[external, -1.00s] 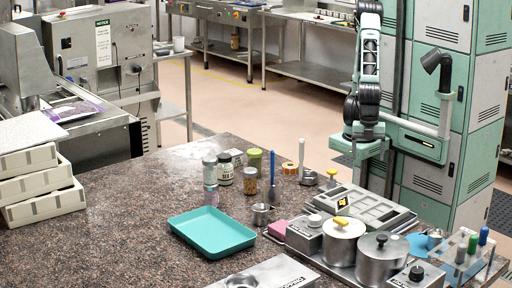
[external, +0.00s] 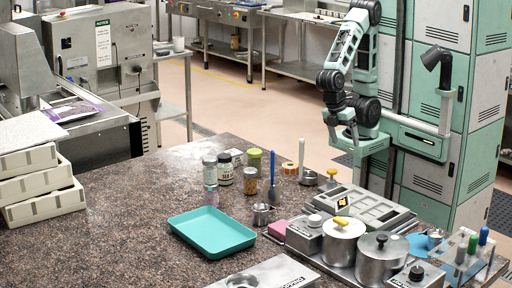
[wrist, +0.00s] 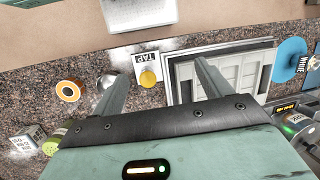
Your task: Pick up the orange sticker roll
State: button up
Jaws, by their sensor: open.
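The orange sticker roll (external: 291,168) lies on the granite counter beside the blue-handled tool and a small metal pot. In the wrist view it shows as an orange ring (wrist: 69,91) with a pale, dark-centred core, left of the left finger. In the external view my gripper (external: 333,136) is small, at the lower end of my arm, behind the counter's far edge and up and right of the roll. The roll looks uncovered in both views.
A grey compartment tray (external: 364,211) lies to the right. A teal tray (external: 211,232) is nearer the front; counter left of it is clear.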

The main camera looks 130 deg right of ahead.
jog(key=w+d+m+t+y+p, duration=0.1)
jog(key=w+d+m+y+p, duration=0.15)
jog(key=d+m+y, duration=0.95)
jog(key=s+d+m+t+h, duration=0.1)
jog(key=s+d+m+t, duration=0.2)
jog(key=d+m, duration=0.35)
jog(key=s+d+m+t+h+p, duration=0.1)
jog(key=s+d+m+t, duration=0.15)
jog(key=d, duration=0.65)
jog(key=s+d+m+t+h, duration=0.1)
jog(key=s+d+m+t, duration=0.1)
jog(key=d+m+t, duration=0.45)
jog(key=n+g, duration=0.2)
jog(key=g, duration=0.1)
send_near(290, 165)
jog(key=shift+m, duration=0.25)
jog(key=p+x, duration=0.3)
jog(key=x, duration=0.3)
jog(key=shift+w+a, duration=0.2)
jog(key=shift+a, duration=0.05)
jog(key=x, duration=0.1)
jog(key=p+x, duration=0.2)
jog(key=x, duration=0.1)
jog(key=shift+w+a+r, duration=0.15)
jog(key=shift+a+r, duration=0.05)
jog(key=shift+r, duration=0.1)
jog(key=shift+w+a+f, duration=0.25)
jog(key=shift+a+f, duration=0.05)
jog(key=shift+a, duration=0.05)
jog(key=c, duration=1.1)
